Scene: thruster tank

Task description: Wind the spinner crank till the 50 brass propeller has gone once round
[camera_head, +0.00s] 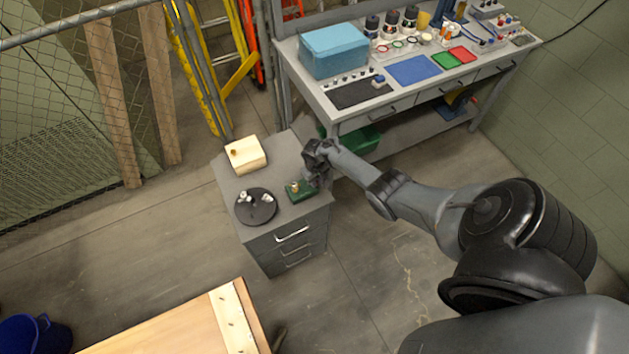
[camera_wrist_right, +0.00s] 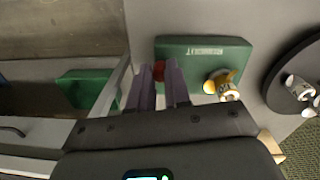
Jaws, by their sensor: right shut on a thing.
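The spinner is a small green box (camera_head: 302,195) on top of a grey drawer cabinet. In the right wrist view the green box (camera_wrist_right: 200,54) has a pale label. A brass propeller (camera_wrist_right: 222,82) with a white hub stands at its edge; any number on it is too small to read. My right gripper (camera_head: 313,178) is at the box's right side in the head view. In the wrist view its fingers (camera_wrist_right: 160,72) are shut on a red crank knob (camera_wrist_right: 158,70), which shows between the fingertips. The rest of the crank is hidden. My left gripper is not in view.
A black round tray (camera_head: 256,216) with small white and brass pieces lies left of the spinner. A cream box (camera_head: 245,154) stands behind on the cabinet (camera_head: 270,158). A workbench (camera_head: 345,112) with a blue box (camera_head: 334,50) and bottles is close behind the right gripper.

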